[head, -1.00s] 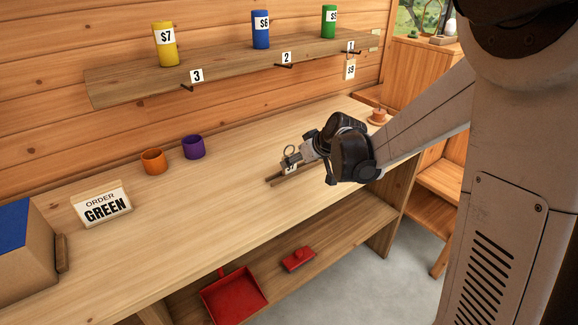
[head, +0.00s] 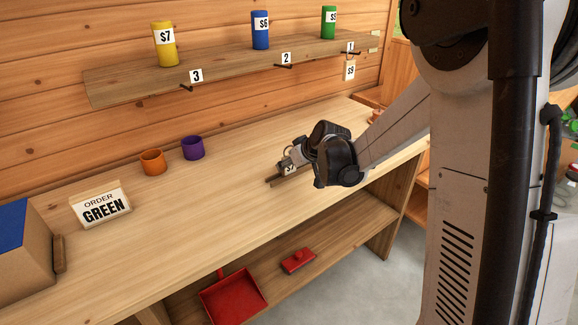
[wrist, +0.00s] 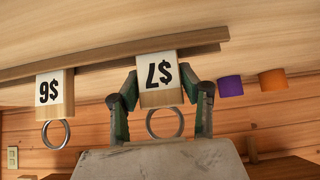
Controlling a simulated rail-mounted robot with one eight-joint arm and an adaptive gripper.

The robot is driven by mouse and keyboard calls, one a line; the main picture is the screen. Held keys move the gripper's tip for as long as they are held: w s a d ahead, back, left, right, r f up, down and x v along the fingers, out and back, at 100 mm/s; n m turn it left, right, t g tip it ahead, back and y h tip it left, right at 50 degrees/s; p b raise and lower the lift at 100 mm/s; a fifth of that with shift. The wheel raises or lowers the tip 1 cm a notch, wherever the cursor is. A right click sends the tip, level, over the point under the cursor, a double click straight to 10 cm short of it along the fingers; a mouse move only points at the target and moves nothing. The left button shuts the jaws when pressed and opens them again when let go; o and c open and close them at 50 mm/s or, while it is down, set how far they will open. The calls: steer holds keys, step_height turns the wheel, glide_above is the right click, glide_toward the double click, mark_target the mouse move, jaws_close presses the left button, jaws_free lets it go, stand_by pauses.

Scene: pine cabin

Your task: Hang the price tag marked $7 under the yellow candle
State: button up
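The price tag marked $7 (wrist: 158,80), a white-faced wooden block with a metal ring, stands at the dark wooden rack on the counter. My gripper (wrist: 160,72) has a fingertip against each side of it and appears shut on it; the tag still overlaps the rack. The gripper also shows in the head view (head: 288,160), low over the counter. The yellow candle (head: 164,45), labelled $7, stands at the left of the wall shelf. Below it, a bare dark peg (head: 187,87) sticks out by the number 3 label (head: 196,76).
A $6 tag (wrist: 48,92) stands in the rack (wrist: 95,62) beside the $7 tag. Blue (head: 261,30) and green (head: 328,22) candles share the shelf (head: 225,62). Another tag (head: 349,71) hangs at peg 1. Orange (head: 152,162) and purple (head: 192,148) cups stand on the counter.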

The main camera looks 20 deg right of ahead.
steer(key=shift+c, duration=1)
steer(key=shift+r, duration=0.45)
steer(key=r, duration=0.2)
steer(key=r+p, duration=0.1)
steer(key=shift+s+a+r, duration=0.2)
steer(key=shift+r, duration=0.15)
steer(key=s+a+r+p, duration=0.1)
steer(key=s+a+r, duration=0.5)
steer(key=s+a, duration=0.1)
steer(key=shift+s+r, duration=0.2)
steer(key=shift+s, duration=0.6)
steer(key=shift+a, duration=0.1)
